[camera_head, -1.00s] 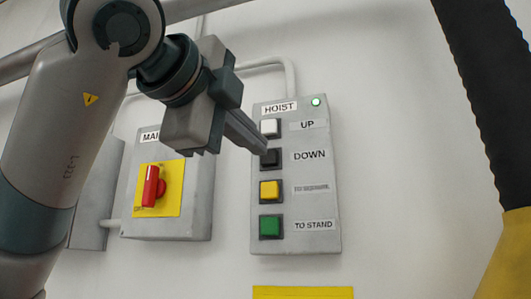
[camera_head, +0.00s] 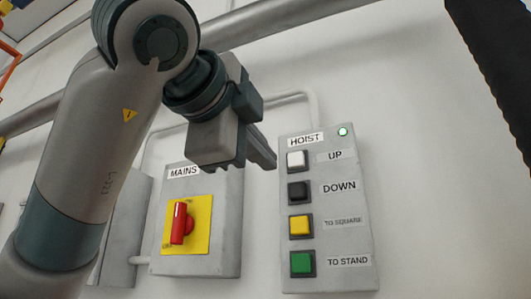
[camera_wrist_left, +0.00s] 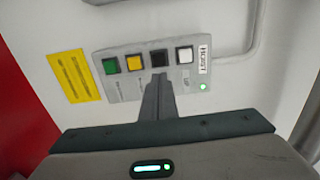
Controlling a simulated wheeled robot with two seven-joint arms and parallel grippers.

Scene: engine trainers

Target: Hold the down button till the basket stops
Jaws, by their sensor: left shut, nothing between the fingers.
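The hoist panel (camera_head: 328,230) is a grey wall box with white, black, yellow and green buttons in a column. The black down button (camera_head: 297,191) sits second from the top, beside the word DOWN; it also shows in the left wrist view (camera_wrist_left: 159,57). My left gripper (camera_head: 268,162) is shut and empty. In the head view its tips lie up and left of the down button, apart from it. In the left wrist view the shut fingers (camera_wrist_left: 158,82) point at the black button, just below it in the picture. The basket and my right gripper are not in view.
The white up button (camera_head: 296,160) sits just above the black one, the yellow button (camera_head: 299,225) just below. A green lamp (camera_head: 343,132) glows on the panel. The mains box (camera_head: 225,245) with a red switch (camera_head: 181,222) stands close on the left.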

